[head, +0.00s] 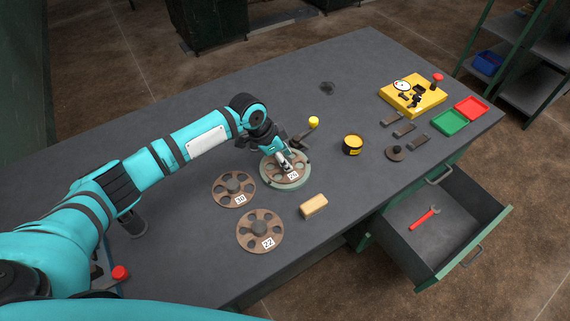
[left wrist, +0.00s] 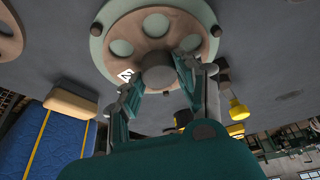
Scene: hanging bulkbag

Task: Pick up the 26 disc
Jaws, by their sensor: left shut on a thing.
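The 26 disc (head: 285,167) is a brown disc with round holes and a white number label, lying on a round pale green base (head: 264,174). My left gripper (head: 286,163) is over it. In the left wrist view, my left gripper (left wrist: 160,78) has its fingers on either side of the grey central hub of the disc (left wrist: 150,30), shut on it. The 30 disc (head: 233,187) lies flat to the left on the table, and the 22 disc (head: 261,231) lies in front. My right gripper is not in view.
A wooden block (head: 313,206) and a yellow-black tin (head: 352,144) stand nearby. A lever with a yellow knob (head: 313,122) is just behind the base. A yellow box (head: 412,96), green tray (head: 450,122) and red tray (head: 473,110) are far right. An open drawer (head: 408,228) holds a red tool.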

